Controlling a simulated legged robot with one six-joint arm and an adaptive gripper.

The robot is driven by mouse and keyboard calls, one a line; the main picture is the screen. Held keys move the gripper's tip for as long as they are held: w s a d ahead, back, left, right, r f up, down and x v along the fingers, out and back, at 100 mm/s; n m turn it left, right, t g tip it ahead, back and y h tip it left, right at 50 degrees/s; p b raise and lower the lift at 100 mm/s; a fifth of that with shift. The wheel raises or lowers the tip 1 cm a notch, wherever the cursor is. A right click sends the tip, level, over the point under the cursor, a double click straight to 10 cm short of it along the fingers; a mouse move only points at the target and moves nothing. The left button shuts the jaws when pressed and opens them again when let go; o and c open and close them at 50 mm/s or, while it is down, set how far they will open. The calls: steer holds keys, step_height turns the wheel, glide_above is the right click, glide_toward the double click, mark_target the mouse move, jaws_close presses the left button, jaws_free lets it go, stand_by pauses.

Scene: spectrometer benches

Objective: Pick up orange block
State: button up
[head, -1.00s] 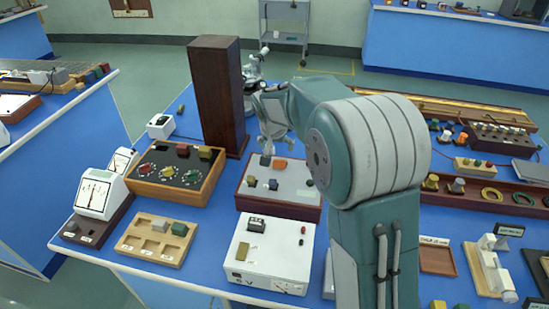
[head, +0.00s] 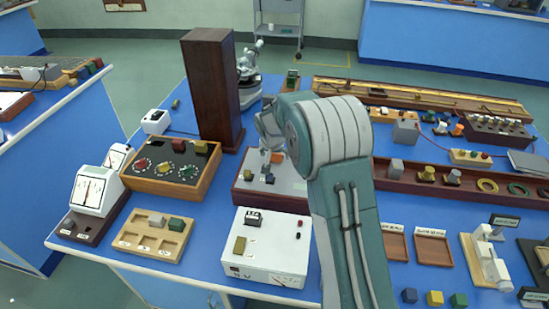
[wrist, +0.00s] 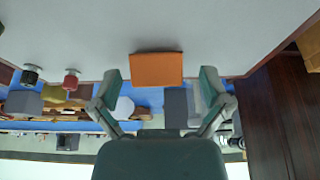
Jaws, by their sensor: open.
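The orange block (wrist: 157,69) rests on the light grey top of a dark-red-sided box (head: 287,187). In the head view the block (head: 278,158) is small and partly hidden by my gripper (head: 271,157). My gripper (wrist: 160,84) is open and empty. In the wrist view its two fingers stand apart on either side of the orange block, which lies between and slightly beyond them. I cannot tell whether either finger touches it.
A tall dark wooden cabinet (head: 211,88) stands close behind left. A white instrument box (head: 267,250) stands in front. A microscope (head: 248,75) is behind.

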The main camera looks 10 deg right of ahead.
steer(key=shift+d, duration=0.25)
steer(key=shift+a, duration=0.15)
steer(key=c, duration=1.1)
steer(key=shift+a+f, duration=0.1)
steer(key=shift+a, duration=0.05)
steer(key=shift+c, duration=0.9)
steer(key=shift+r, duration=0.3)
step_height(320, 180, up, 2)
steer(key=shift+r, duration=0.15)
steer(key=s+d+r, duration=0.2)
steer(key=s+r, duration=1.1)
steer(key=shift+s, duration=0.4)
